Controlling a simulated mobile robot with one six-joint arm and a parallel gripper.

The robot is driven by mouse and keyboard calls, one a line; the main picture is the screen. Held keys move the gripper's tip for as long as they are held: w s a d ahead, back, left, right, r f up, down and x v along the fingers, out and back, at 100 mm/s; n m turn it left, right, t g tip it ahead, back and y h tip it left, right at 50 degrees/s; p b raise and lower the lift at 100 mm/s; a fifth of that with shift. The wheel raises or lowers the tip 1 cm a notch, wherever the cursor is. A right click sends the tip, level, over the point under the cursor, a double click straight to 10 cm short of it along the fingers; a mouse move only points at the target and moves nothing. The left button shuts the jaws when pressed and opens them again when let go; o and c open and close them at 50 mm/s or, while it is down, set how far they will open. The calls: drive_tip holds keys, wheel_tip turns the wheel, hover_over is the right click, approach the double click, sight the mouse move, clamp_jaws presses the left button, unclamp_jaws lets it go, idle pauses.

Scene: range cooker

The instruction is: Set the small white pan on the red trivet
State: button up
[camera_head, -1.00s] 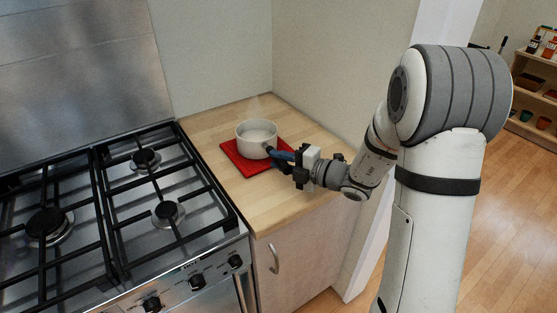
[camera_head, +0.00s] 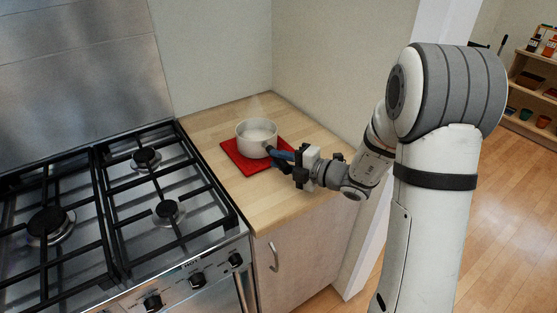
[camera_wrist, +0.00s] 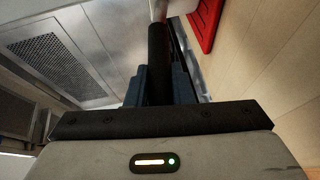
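The small white pan (camera_head: 257,137) stands upright over the red trivet (camera_head: 245,163) on the wooden counter and looks to rest on it. Part of the trivet shows around the pan. Its dark handle points right and toward me. My gripper (camera_head: 280,157) is at the handle, with its blue fingers around it. In the wrist view the black handle (camera_wrist: 158,62) runs between the two fingers (camera_wrist: 158,88), which lie close against its sides. The pan's edge is at the top of that view, with the red trivet (camera_wrist: 205,25) to its right.
The gas hob (camera_head: 110,210) with black grates is left of the counter. Bare wood (camera_head: 265,205) lies in front of the trivet. Walls stand behind and to the right of the counter. A wooden shelf (camera_head: 535,100) is far right.

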drive_tip(key=o, duration=0.6)
drive_tip(key=shift+c, duration=0.2)
drive_tip(key=shift+f, duration=0.15)
drive_tip(key=v, duration=0.8)
drive_tip(key=s+a+n+g+h, duration=0.15)
drive_tip(key=s+n+g, duration=0.25)
drive_tip(key=s+n, duration=0.55)
drive_tip(key=s+a+n+g+h, duration=0.1)
drive_tip(key=s+n+g+h, duration=0.35)
drive_tip(key=n, duration=0.85)
drive_tip(key=s+d+r+n+t+h, duration=0.1)
drive_tip(key=s+d+n+h, duration=0.2)
drive_tip(key=n, duration=0.7)
drive_tip(key=s+d+r+n+t+h, duration=0.1)
drive_tip(key=s+d+n+h, duration=0.3)
drive_tip(key=d+n, duration=0.3)
drive_tip(key=n+h, duration=0.1)
drive_tip(key=n, duration=0.2)
drive_tip(key=shift+d+r, duration=0.3)
drive_tip(key=shift+r, duration=0.05)
